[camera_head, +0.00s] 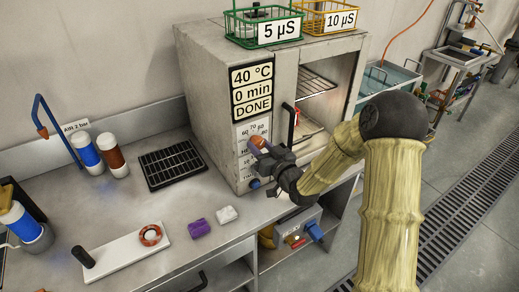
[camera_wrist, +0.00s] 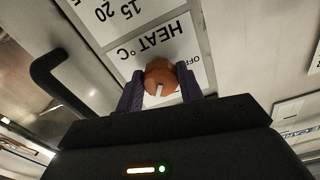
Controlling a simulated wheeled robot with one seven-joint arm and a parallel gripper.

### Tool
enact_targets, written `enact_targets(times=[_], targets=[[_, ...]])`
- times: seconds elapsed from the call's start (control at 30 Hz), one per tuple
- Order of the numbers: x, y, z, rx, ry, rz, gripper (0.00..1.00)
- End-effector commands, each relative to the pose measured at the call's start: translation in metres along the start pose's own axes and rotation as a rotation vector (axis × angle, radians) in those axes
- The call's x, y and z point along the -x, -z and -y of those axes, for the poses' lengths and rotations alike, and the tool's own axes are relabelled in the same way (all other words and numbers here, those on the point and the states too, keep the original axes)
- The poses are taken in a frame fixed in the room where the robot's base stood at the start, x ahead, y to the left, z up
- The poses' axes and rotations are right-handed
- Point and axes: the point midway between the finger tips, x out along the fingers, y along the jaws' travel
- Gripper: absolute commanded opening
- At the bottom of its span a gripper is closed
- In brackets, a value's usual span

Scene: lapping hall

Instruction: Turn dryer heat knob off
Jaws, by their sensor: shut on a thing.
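The dryer (camera_head: 211,88) is a grey metal box on the bench, with a display reading 40 °C, 0 min, DONE (camera_head: 252,89). Its orange-brown heat knob (camera_head: 257,142) is on the front panel, partly hidden by my gripper (camera_head: 264,150). In the wrist view the heat knob (camera_wrist: 160,78) sits between the two dark fingers of my gripper (camera_wrist: 161,87), which are shut on it. A white pointer mark shows on the knob. The HEAT °C panel (camera_wrist: 145,42) appears upside down, with OFF lettering to the right of the knob. A blue knob (camera_head: 254,183) is lower on the panel.
A green 5 µS basket (camera_head: 262,28) and a yellow 10 µS basket (camera_head: 325,20) stand on the dryer. The dryer's chamber (camera_head: 318,85) looks open, with a dark handle (camera_wrist: 62,75) near my gripper. A black rack (camera_head: 171,165), purple block (camera_head: 199,228) and white block (camera_head: 227,214) lie on the bench.

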Motion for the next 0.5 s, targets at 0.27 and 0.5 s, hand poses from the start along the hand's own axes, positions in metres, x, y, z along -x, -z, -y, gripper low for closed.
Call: enact_targets(times=[0.27,0.5], targets=[[0.0003,-0.0076,-0.0007,0.168,0.000,0.002,0.14],[0.0003,-0.0095,-0.0006,0.383,0.002,0.002,0.14]])
